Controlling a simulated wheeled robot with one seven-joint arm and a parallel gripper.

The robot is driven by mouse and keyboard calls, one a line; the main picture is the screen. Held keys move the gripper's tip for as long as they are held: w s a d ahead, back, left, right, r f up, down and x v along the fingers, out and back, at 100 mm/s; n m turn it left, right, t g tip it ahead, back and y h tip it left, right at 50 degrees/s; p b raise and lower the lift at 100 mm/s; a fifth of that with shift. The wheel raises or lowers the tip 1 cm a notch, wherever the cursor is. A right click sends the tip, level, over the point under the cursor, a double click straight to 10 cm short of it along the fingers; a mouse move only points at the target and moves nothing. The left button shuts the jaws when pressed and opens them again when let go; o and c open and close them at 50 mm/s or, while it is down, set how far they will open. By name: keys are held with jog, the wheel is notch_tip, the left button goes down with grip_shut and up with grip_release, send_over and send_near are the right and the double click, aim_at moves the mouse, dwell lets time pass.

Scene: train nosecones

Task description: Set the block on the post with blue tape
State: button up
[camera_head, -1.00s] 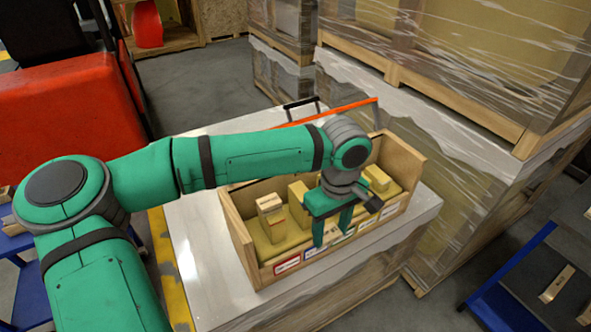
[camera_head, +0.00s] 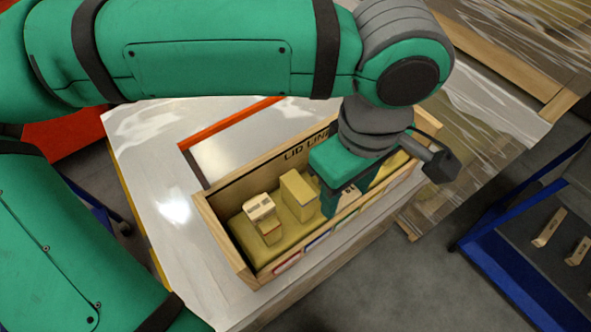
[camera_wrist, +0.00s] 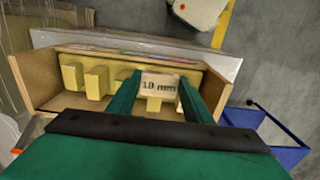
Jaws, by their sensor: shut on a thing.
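My gripper (camera_head: 345,205) is shut on a pale block (camera_wrist: 158,84), whose face reads about "18 mm" in the wrist view. It is over the crate (camera_head: 236,262), right of the second post from the left. In the head view, the fingers hide most of the block. The blue tape (camera_head: 318,241) is on the crate's front wall, near the second post (camera_head: 297,194), whose top looks bare. The leftmost post (camera_head: 268,232) carries another block (camera_head: 259,206). A yellowish piece (camera_wrist: 154,104) shows just below the held block; I cannot tell whether they touch.
Red tape (camera_head: 287,262) marks the crate's left front. More posts (camera_wrist: 96,82) stand in a row beside my gripper. The crate's back wall reads "LID LINE". A wrapped pallet (camera_head: 500,110) and a blue cart (camera_head: 500,225) stand at the right.

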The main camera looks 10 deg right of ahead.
jog(key=w+a+f, duration=0.3)
jog(key=w, duration=0.3)
send_over(300, 189)
jog(key=f, duration=0.5)
jog(key=shift+s+d+f, duration=0.1)
jog(key=shift+s+f, duration=0.1)
jog(key=shift+f, duration=0.05)
jog(key=shift+w+f, duration=0.15)
jog(key=shift+f, duration=0.15)
jog(key=shift+w+f, duration=0.15)
jog(key=shift+f, duration=1.45)
jog(key=shift+f, duration=0.2)
jog(key=o, duration=1.1)
jog(key=shift+c, duration=0.2)
jog(key=shift+o, duration=0.2)
jog(key=shift+a, duration=0.2)
jog(key=shift+d+r, duration=0.1)
jog(key=shift+d, duration=0.05)
